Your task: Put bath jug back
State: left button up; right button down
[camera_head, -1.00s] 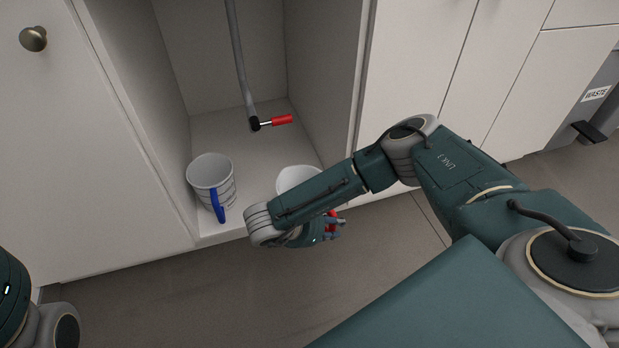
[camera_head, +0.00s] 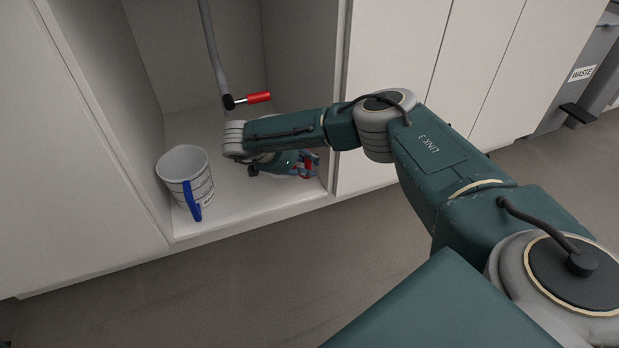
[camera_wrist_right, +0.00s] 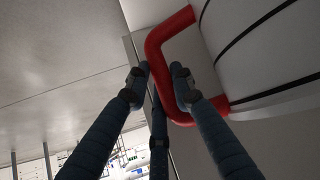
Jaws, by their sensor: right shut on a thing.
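My right gripper (camera_head: 311,164) is inside the open cabinet, near the right side of its front edge. In the right wrist view its fingers (camera_wrist_right: 160,80) are shut on the red handle of a white jug (camera_wrist_right: 265,55) with dark line markings. In the head view my arm hides most of this jug; a little of its red handle (camera_head: 307,168) shows. I cannot tell whether the jug touches the cabinet floor. A similar jug with a blue handle (camera_head: 185,168) stands upright on the cabinet floor at the left. My left gripper is out of view.
A grey pipe with a red lever (camera_head: 258,97) hangs at the back of the cabinet. The cabinet floor (camera_head: 235,205) is bare between the blue-handled jug and my right gripper. Side walls and a low front edge bound the opening. A waste bin (camera_head: 590,85) stands far right.

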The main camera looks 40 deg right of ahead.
aim_at(309, 177)
notch_tip(309, 177, down, 4)
jog(key=b, duration=0.2)
jog(key=shift+r+b, duration=0.2)
jog(key=shift+b, duration=0.1)
jog(key=shift+r, duration=0.25)
jog(key=shift+f, duration=0.2)
jog(key=c, duration=1.4)
grip_release()
jog(key=shift+c, duration=0.2)
jog(key=shift+r, duration=0.1)
